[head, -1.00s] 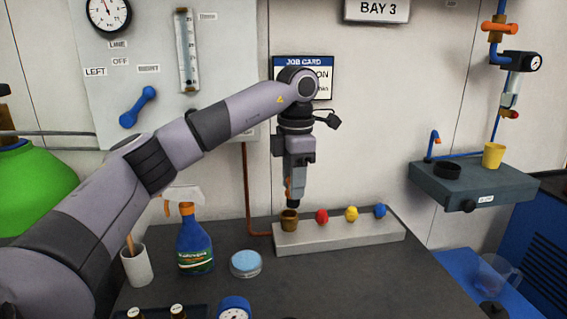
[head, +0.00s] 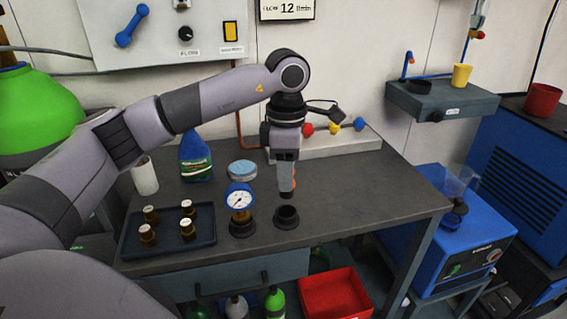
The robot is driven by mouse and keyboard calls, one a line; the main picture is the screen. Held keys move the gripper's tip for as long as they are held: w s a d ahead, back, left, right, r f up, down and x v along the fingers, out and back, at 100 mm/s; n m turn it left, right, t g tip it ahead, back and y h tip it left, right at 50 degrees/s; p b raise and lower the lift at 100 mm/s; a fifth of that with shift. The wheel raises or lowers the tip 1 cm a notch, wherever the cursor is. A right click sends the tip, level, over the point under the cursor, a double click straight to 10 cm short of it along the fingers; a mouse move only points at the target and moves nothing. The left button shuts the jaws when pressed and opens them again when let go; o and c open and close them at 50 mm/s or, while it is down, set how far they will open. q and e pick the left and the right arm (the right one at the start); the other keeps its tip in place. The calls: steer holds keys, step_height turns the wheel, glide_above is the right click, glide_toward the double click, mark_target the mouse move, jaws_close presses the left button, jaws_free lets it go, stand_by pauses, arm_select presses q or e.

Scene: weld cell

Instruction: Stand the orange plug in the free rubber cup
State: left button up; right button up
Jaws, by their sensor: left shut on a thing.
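My left gripper (head: 287,188) points straight down over the front of the bench. It is shut on the orange plug (head: 293,184), of which only a small part shows between the fingers. The free rubber cup (head: 287,223) is a black, open, empty-looking ring on the bench, just below the gripper tip. The plug appears above the cup; I cannot tell exactly how well they line up. A second rubber cup (head: 243,231) to the left holds a round blue gauge (head: 239,199). My right gripper is not in view.
A pale rack (head: 345,146) with red, yellow and blue knobs stands at the back. The bench right of the cup is clear.

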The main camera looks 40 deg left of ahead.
arm_select(q)
steer(key=shift+f+b, duration=0.45)
steer(key=shift+f, duration=0.2)
step_height(320, 180, down, 4)
steer(key=b, duration=0.2)
steer(key=shift+r+b, duration=0.25)
steer(key=shift+b, duration=0.1)
steer(key=shift+f+b, duration=0.3)
steer(key=shift+f, duration=0.1)
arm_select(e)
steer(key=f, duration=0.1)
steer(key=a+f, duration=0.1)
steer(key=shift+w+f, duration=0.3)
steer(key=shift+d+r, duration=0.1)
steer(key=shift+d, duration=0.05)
arm_select(q)
steer(key=shift+f, duration=0.65)
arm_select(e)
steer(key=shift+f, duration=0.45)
arm_select(q)
steer(key=o, duration=0.7)
